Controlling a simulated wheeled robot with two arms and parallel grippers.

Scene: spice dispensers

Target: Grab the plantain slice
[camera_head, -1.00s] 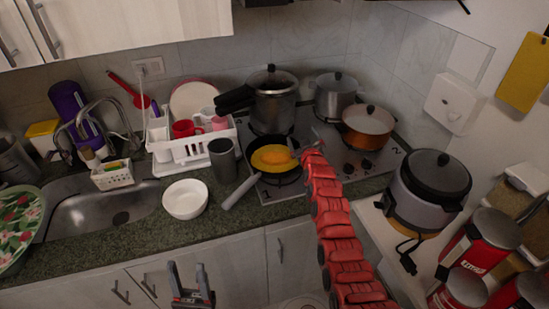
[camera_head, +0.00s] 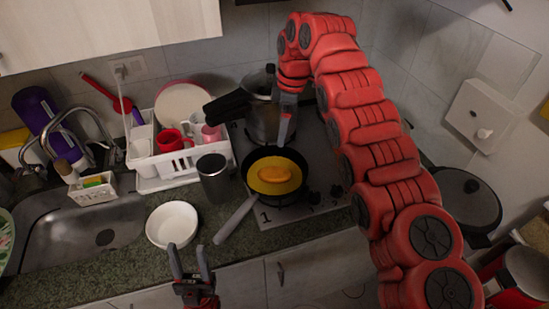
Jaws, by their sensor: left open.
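The plantain slice (camera_head: 278,174) is an orange oval lying on yellow oil inside a black frying pan (camera_head: 245,166), whose grey handle points toward the front left. My left gripper (camera_head: 188,256) is open and empty at the bottom of the view, in front of the white bowl and well short of the pan. My right arm arches in from the right. Its gripper (camera_head: 286,128) points down at the back edge of the pan, just behind the slice. Only one grey finger shows clearly, so its opening is hidden, and I see no contact with the slice.
A white bowl (camera_head: 172,224) and a grey cup (camera_head: 213,178) stand left of the pan. A dish rack (camera_head: 165,181) and a sink (camera_head: 85,235) lie farther left. A pressure cooker (camera_head: 262,119) stands behind the pan. Some counter around the bowl is free.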

